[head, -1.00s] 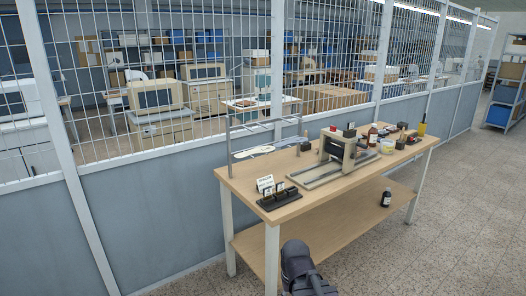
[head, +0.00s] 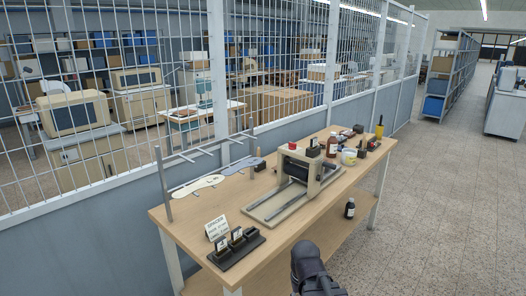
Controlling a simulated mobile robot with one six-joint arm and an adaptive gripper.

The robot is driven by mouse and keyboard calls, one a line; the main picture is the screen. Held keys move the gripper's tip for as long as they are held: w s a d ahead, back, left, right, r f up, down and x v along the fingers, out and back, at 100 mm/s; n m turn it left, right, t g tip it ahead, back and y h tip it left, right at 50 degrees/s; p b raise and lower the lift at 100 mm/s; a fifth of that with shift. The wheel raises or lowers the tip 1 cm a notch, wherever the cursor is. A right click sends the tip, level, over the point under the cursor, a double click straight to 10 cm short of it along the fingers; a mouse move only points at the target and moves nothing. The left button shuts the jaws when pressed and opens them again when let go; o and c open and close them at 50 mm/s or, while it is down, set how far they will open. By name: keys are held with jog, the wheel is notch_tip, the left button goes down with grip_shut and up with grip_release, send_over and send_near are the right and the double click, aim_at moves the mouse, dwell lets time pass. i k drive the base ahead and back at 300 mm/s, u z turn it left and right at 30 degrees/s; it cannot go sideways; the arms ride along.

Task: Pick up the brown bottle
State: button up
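The brown bottle (head: 332,146) stands upright on the wooden workbench, toward its far end and behind the press. It has a pale label. A second, darker small bottle (head: 350,209) with a white label stands on the bench's lower shelf, at the right side. A dark part of my arm shows at the bottom edge, in front of the bench and well short of both bottles. My gripper's fingers do not show.
The press (head: 290,185) stands mid-bench, with a black stamp holder (head: 237,248) and a small sign (head: 216,230) at the near end. A white tub (head: 349,156) and a yellow-handled tool (head: 379,130) are near the brown bottle.

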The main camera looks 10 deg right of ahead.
aim_at(331, 149)
jog(key=z, duration=0.35)
jog(key=i, duration=1.2)
jog(key=z, duration=0.25)
jog(key=k, duration=1.3)
jog(key=z, duration=0.35)
jog(key=i, duration=0.5)
jog(key=z, duration=0.75)
jog(key=i, duration=0.75)
jog(key=z, duration=0.15)
